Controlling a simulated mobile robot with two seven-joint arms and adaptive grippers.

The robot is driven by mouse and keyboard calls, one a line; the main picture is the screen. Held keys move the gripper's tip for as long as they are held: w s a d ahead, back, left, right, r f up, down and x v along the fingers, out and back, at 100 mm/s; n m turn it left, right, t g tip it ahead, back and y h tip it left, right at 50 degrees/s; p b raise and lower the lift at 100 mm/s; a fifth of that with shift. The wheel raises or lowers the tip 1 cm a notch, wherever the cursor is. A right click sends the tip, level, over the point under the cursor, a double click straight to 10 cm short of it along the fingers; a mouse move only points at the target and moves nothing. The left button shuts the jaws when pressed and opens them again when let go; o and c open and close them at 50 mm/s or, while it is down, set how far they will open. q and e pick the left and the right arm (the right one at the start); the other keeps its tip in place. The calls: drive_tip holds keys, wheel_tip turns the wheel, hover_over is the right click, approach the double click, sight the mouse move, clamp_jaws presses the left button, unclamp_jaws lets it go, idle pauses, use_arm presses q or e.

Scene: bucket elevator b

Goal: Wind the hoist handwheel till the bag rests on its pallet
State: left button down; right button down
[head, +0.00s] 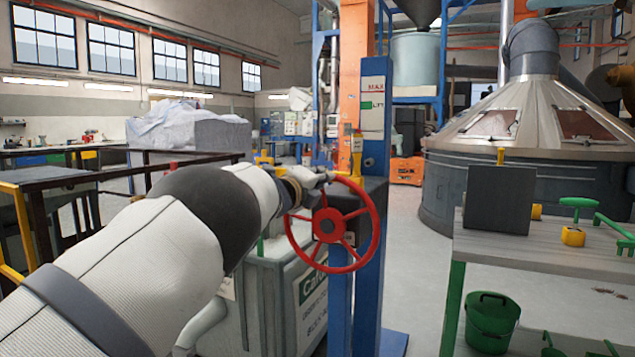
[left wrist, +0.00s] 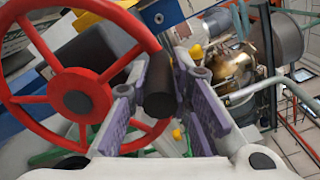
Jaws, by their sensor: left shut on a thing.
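The red handwheel (head: 327,225) is mounted on the blue and orange hoist post, with its hub and spokes facing me. It also fills the left of the left wrist view (left wrist: 78,101). My left gripper (head: 318,181) is at the upper left of its rim. In the left wrist view its purple-padded fingers (left wrist: 163,105) are shut around the wheel's dark cylindrical handle (left wrist: 160,86). A pale bag (head: 310,292) with green lettering is below and behind the wheel, partly hidden by my arm and the post. I cannot make out its pallet. My right gripper is not in view.
A grey bench (head: 560,250) with a dark panel and green and yellow parts stands at right, a green bucket (head: 490,322) below. A dark railing (head: 110,168) runs at left. A large metal hopper (head: 530,150) stands behind. Open floor lies between post and bench.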

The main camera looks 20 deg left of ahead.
use_arm(q)
drive_tip(key=shift+d+r, duration=0.25)
drive_tip(key=shift+d, duration=0.05)
drive_tip(key=c, duration=1.4)
unclamp_jaws()
drive_tip(key=shift+c, duration=0.2)
drive_tip(key=shift+d, duration=0.15)
drive_tip(key=shift+f, duration=0.1)
drive_tip(key=shift+a, duration=0.2)
drive_tip(key=s, duration=1.2)
drive_tip(key=shift+a, duration=0.1)
